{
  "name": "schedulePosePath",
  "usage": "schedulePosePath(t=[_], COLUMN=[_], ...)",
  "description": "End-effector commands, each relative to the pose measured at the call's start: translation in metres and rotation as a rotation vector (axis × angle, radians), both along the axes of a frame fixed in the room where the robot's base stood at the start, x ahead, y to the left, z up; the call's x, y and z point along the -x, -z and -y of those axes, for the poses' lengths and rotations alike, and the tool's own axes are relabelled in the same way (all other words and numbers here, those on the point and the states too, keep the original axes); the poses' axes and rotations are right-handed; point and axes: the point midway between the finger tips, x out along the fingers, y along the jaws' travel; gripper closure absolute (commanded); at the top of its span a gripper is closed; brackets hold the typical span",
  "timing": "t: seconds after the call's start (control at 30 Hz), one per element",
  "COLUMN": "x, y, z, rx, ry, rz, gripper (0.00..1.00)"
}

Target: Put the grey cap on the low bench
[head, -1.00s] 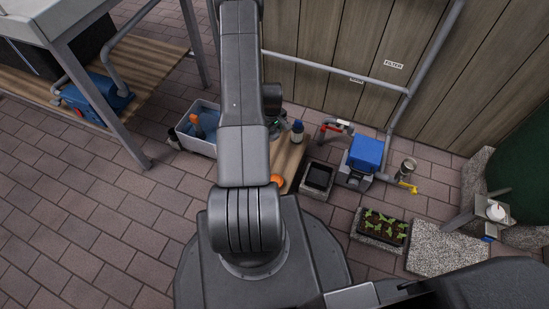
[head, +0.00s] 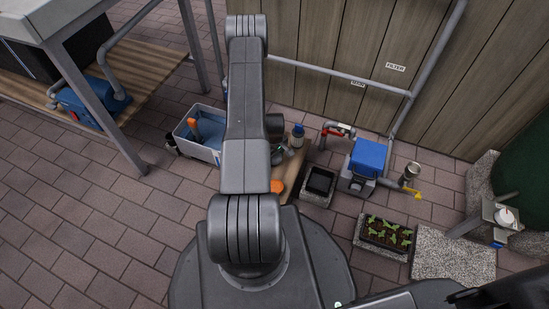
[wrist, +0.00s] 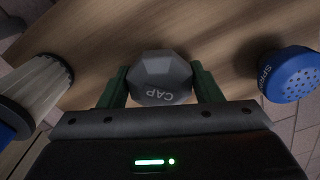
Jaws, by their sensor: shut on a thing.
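The grey cap (wrist: 163,82) is a faceted piece marked CAP. It sits between the two green fingers of my gripper (wrist: 160,68) in the wrist view, and the gripper is shut on it. Behind it is a wooden surface (wrist: 135,38); I cannot tell whether the cap touches it. In the head view a low wooden bench top (head: 296,172) shows just right of my arm. My arm hides much of that bench top, and the cap cannot be made out there.
In the wrist view a pleated filter (wrist: 38,88) lies left and a blue spray head (wrist: 292,75) right.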

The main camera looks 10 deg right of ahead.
Motion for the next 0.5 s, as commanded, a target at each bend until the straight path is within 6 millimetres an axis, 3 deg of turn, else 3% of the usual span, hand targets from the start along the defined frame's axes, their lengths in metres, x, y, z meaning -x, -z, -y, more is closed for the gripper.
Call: schedulePosePath(t=[0.27, 0.3, 0.37, 0.5], x=[-0.0004, -0.0004, -0.0004, -0.0004], y=[0.0034, 0.0014, 0.0012, 0.0011], z=[0.0, 0.0001, 0.0, 0.0001], rx=[0.0, 0.0, 0.0, 0.0], ry=[0.0, 0.0, 0.0, 0.0], rz=[0.001, 0.001, 0.001, 0.001], gripper=[0.64, 0.34, 0.22, 0.2])
